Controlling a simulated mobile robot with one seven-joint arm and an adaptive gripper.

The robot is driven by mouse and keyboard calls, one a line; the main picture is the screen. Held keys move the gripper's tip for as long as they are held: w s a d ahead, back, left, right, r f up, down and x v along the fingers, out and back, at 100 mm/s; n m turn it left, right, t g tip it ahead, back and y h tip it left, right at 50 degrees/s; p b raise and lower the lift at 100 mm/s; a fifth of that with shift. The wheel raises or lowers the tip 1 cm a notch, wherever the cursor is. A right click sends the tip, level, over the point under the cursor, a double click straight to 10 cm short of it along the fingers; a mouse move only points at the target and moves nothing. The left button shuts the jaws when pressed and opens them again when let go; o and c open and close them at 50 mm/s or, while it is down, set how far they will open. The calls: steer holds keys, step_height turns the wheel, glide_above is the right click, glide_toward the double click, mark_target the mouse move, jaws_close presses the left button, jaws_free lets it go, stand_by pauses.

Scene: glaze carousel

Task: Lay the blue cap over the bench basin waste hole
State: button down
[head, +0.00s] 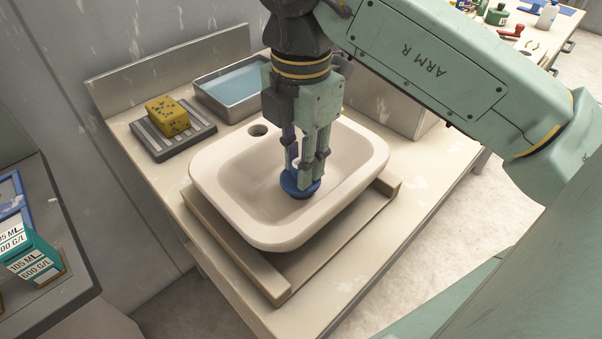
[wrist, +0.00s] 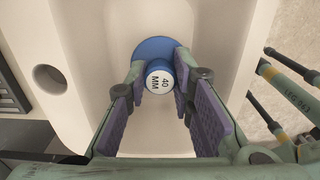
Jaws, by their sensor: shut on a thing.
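The blue cap (head: 292,187) is a round disc with a knob on top, marked "40 MM" on its white face in the wrist view (wrist: 160,80). My gripper (head: 308,170) points down into the basin and is shut on the knob, with a fingertip on each side of it in the wrist view (wrist: 160,85). The cream basin (head: 250,220) sits on the bench. The cap is low inside it, over the basin floor; whether it touches the floor I cannot tell. The waste hole is not visible, and the cap and gripper hide part of the floor.
A round hole (head: 258,130) is in the basin's back ledge. A wooden frame (head: 275,280) supports the basin. A yellow sponge (head: 167,116) on a ribbed grey rack and a metal tray of water (head: 236,85) stand behind. Boxes (head: 32,258) sit on a shelf at left.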

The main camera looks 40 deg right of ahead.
steer(key=shift+f, duration=0.75)
steer(key=shift+f+b, duration=0.4)
steer(key=shift+b, duration=0.15)
steer(key=c, duration=1.4)
jaws_free()
steer(key=shift+r, duration=0.2)
step_height(320, 180, up, 12)
steer(key=p, duration=0.8)
steer(key=shift+r+p, duration=0.25)
steer(key=shift+p, duration=0.05)
